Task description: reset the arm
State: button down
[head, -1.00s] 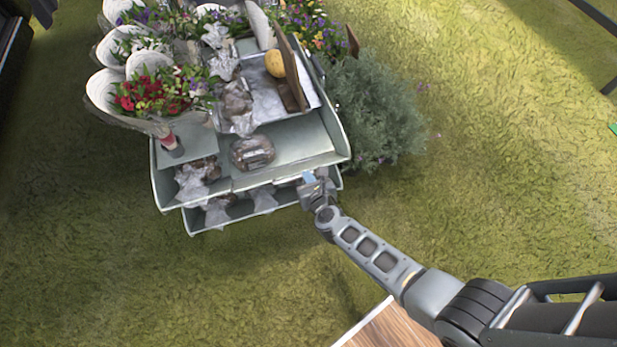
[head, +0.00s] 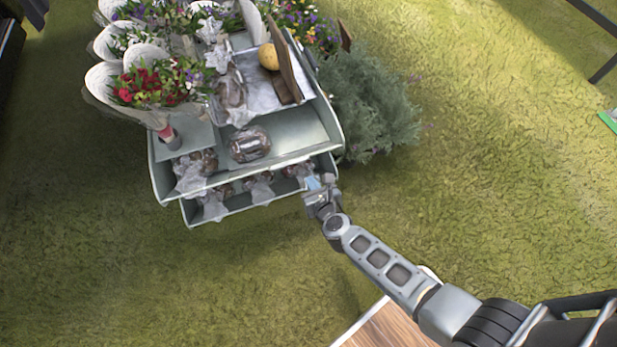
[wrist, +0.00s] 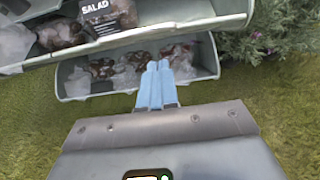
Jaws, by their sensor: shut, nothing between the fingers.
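My gripper (head: 314,184) is at the front right corner of the tiered display stand (head: 297,142), close to its lower shelf. In the wrist view the pale blue fingers of my gripper (wrist: 157,73) are together with nothing between them. They point toward the lower shelf (wrist: 97,86), which holds several clear-wrapped brown items. I cannot tell whether the fingertips touch anything there. My arm (head: 385,268) reaches in from the lower right of the head view.
A wrapped package (head: 249,144) lies on the upper shelf. Bouquets (head: 155,84) stand at the left, and a yellow round fruit (head: 268,56) sits farther back. A grey-green bush (head: 372,105) stands right of the stand. A wooden surface (head: 392,328) is at the bottom. The grass at right is open.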

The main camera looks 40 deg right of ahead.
jog(key=p+v, duration=0.1)
jog(key=v, duration=0.6)
jog(key=shift+p, duration=0.4)
jog(key=shift+w, duration=0.1)
jog(key=s+a+r+n+t+y, duration=0.1)
jog(key=s+a+r+n+t, duration=0.15)
jog(key=s+r+n, duration=1.4)
jog(key=s+r+n+y, duration=0.1)
jog(key=s+r+n, duration=0.2)
jog(key=r+n, duration=0.4)
jog(key=s+r+n+y, duration=0.1)
jog(key=s+r+n, duration=0.3)
jog(key=r+n, duration=0.3)
jog(key=s+a+r+n, duration=0.1)
jog(key=s+r+n, duration=0.2)
jog(key=r+n, duration=0.4)
jog(key=shift+r+n+t+y+p, duration=0.2)
jog(key=shift+n+t+y+p, duration=0.2)
jog(key=shift+n, duration=0.65)
jog(key=shift+s, duration=0.15)
